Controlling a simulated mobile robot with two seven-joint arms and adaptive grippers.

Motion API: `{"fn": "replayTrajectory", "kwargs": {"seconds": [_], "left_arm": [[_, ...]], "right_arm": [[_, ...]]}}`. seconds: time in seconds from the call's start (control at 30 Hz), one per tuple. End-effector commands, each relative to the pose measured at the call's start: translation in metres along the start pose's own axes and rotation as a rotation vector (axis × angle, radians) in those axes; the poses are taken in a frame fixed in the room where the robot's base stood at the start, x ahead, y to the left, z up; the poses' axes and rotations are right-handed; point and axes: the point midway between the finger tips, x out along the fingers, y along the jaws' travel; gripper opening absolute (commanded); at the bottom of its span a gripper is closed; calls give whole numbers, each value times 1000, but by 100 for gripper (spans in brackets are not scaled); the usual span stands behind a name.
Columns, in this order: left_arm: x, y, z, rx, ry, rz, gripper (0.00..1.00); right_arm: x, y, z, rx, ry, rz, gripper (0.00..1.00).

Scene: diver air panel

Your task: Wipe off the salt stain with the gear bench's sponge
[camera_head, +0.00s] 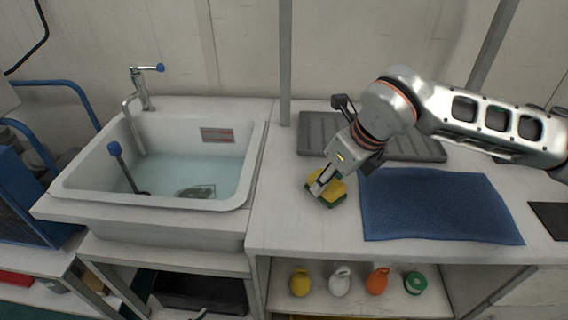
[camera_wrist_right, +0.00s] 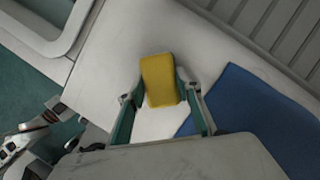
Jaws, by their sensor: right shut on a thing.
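The sponge (camera_head: 335,190), yellow with a dark green underside, is at the front part of the white bench top (camera_head: 285,215), left of the blue mat. My right gripper (camera_head: 325,187) reaches down and is shut on it. In the right wrist view the sponge (camera_wrist_right: 159,80) sits between the two green-sided fingers. I cannot tell whether it touches the bench top. I cannot make out a salt stain in either view. What looks like part of my left gripper (camera_wrist_right: 45,117) shows at the lower left of the wrist view; its fingers are unclear.
The blue mat (camera_head: 435,207) lies right of the sponge, with a grey ribbed tray (camera_head: 315,133) behind. A sink (camera_head: 75,190) with water and blue-handled taps stands left. Several coloured items, including an orange one (camera_head: 377,280), sit on the shelf below. The bench's front left is clear.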

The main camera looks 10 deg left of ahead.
Motion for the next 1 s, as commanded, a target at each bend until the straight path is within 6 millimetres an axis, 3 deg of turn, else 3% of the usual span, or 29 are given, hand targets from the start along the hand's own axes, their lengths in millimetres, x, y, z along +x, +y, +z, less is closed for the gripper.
{"fn": "replayTrajectory", "kwargs": {"seconds": [0.1, 0.23, 0.37, 0.8, 1.0], "left_arm": [[0, 0, -1, -1, 1, 0, 40], [-4, 0, -12, -5, 13, 1, 40], [-7, -1, -19, -11, 22, 3, 40], [-18, 6, -22, -30, 8, 19, 40], [-19, 7, -22, -37, 4, 21, 40]], "right_arm": [[0, -7, -1, 1, 3, 0, 14], [-23, -9, 9, -4, -5, -4, 14], [-33, -11, 12, -3, -2, -2, 14], [-70, -18, 25, -6, -3, -1, 14], [-77, -20, 27, -6, 0, 2, 14]]}}
